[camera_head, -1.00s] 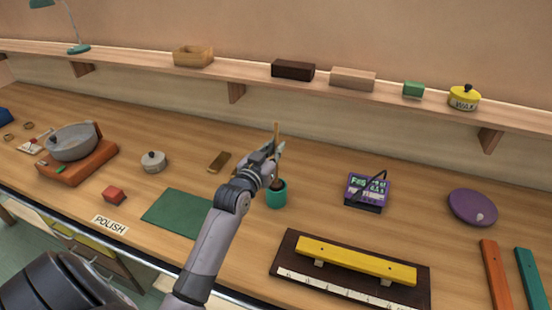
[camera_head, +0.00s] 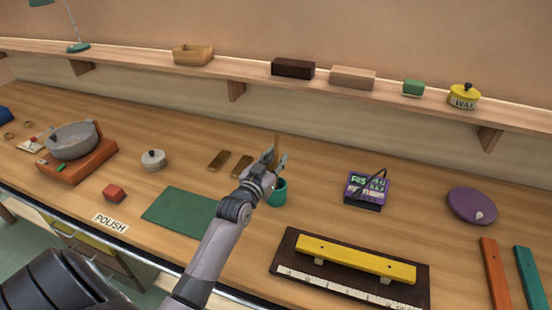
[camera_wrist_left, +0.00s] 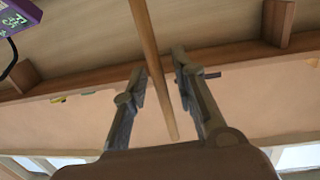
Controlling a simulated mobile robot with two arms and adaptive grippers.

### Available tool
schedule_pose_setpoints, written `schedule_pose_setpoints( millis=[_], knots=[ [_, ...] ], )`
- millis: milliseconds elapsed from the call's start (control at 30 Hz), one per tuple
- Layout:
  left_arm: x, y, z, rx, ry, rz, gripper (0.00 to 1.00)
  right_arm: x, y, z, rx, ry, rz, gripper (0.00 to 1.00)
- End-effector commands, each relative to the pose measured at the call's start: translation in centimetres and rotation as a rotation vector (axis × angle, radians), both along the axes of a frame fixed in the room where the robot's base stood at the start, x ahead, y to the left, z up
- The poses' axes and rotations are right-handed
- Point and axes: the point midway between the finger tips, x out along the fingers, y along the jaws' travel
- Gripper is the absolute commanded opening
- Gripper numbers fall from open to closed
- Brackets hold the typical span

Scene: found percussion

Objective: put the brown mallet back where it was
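The mallet's thin brown handle (camera_head: 277,143) stands upright above the teal cup (camera_head: 278,192) at mid-counter. Its head is hidden in the head view, behind my gripper and the cup's rim. My left gripper (camera_head: 275,160) is just above and to the left of the cup. In the left wrist view the handle (camera_wrist_left: 150,55) runs between the two fingers (camera_wrist_left: 160,68), with a gap on each side. The fingers are spread and do not appear to grip it. My right gripper is in neither view.
A purple metronome-like device (camera_head: 367,190) stands right of the cup. A yellow bar on a dark board (camera_head: 290,262) lies in front. A green mat (camera_head: 180,213) lies left. A shelf (camera_head: 235,77) runs above.

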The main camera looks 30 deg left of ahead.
Motion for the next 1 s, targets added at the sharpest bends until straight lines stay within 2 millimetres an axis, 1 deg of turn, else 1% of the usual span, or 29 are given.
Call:
schedule_pose_setpoints(
  millis=[233,333,433,567,800,900,1000],
  knots=[
    [0.0,0.0,0.0,0.0,0.0,0.0,0.28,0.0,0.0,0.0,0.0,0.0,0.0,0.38],
    [0.0,0.0,0.4,-0.001,0.0,0.0,0.28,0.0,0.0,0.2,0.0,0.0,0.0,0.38],
    [-0.9,-0.2,0.1,0.0,0.001,-0.001,0.28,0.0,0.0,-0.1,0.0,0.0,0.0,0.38],
    [-3.0,-0.5,0.1,0.0,0.001,0.0,0.28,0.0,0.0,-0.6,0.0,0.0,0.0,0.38],
    [-8.1,-1.2,0.2,0.0,0.002,-0.001,0.28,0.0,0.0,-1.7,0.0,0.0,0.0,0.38],
    [-9.8,-1.4,0.3,0.001,0.002,0.0,0.28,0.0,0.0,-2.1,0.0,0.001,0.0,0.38],
    [-10.9,-1.6,0.5,0.001,0.001,-0.001,0.28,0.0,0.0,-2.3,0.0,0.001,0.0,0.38]
  ],
)
